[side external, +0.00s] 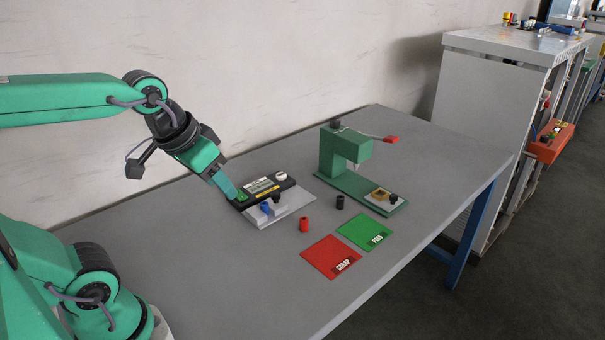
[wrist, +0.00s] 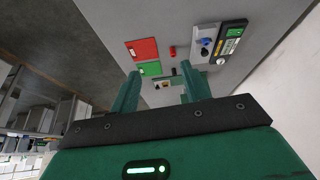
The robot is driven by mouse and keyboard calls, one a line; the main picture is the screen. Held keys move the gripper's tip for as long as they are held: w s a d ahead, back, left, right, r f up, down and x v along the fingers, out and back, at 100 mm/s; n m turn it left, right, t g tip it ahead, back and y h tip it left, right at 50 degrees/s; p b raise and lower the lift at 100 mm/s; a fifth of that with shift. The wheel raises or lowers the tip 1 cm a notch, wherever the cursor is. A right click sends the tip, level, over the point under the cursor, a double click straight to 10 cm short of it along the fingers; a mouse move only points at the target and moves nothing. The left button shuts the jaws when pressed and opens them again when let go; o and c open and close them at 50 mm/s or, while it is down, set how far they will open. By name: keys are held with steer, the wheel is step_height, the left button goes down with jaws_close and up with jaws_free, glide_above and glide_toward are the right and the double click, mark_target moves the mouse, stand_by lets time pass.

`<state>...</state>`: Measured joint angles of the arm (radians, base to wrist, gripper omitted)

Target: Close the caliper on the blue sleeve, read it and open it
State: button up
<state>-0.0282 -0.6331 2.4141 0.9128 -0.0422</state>
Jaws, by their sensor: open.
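Whether the caliper jaws touch the sleeve is too small to tell. My gripper (side external: 236,195) is open and empty. Its fingertips overlap the caliper's left end in the side view, but the wrist view shows the caliper outside the fingers.
A red sleeve (side external: 304,224) and a black sleeve (side external: 340,202) stand on the grey table. A red SCRAP mat (side external: 325,254) and a green PASS mat (side external: 358,229) lie in front. A green press-like stand (side external: 333,157) rises behind. The table's left front is clear.

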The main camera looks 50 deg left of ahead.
steer(key=w+a+n+g, duration=0.1)
steer(key=w+a+n, duration=0.15)
steer(key=w, duration=0.45)
steer(key=n+g, duration=0.4)
steer(key=n, duration=0.2)
glide_toward(276, 194)
steer(key=shift+s+d+f+m, duration=0.1)
steer(key=shift+f+m, duration=0.1)
steer(key=shift+m, duration=0.05)
steer(key=shift+a+f, duration=0.35)
steer(key=shift+f, duration=0.1)
steer(key=shift+f, duration=0.1)
steer(key=shift+f, duration=3.8)
jaws_close()
